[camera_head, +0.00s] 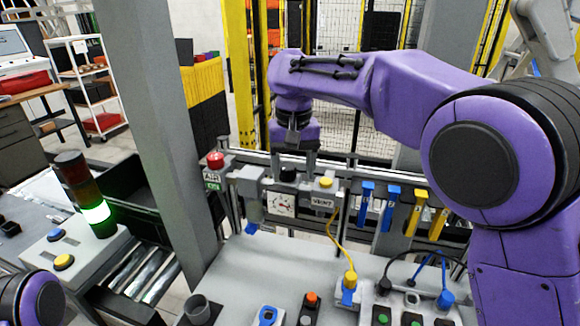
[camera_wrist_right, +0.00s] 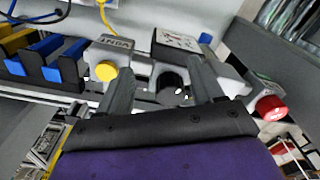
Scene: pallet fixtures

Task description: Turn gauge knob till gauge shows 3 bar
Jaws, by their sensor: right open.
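The pressure gauge (camera_head: 282,205) is a white dial on a grey unit on the rail at the back of the bench. Its needle is too small to read. The black gauge knob (camera_head: 288,174) sits on top of that unit and also shows in the right wrist view (camera_wrist_right: 171,83). My right gripper (camera_head: 294,165) points down from above, open, with its two fingers on either side of the knob. In the right wrist view the gripper (camera_wrist_right: 162,75) shows gaps between fingers and knob; contact is not visible. My left gripper is out of view.
A yellow VENT button (camera_head: 326,182) sits close right of the gauge, and a red AIR button (camera_head: 215,160) to its left. Blue and yellow hooks (camera_head: 390,208) hang further right. The bench (camera_head: 240,270) carries several connectors and buttons in front. A grey post (camera_head: 155,110) stands left.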

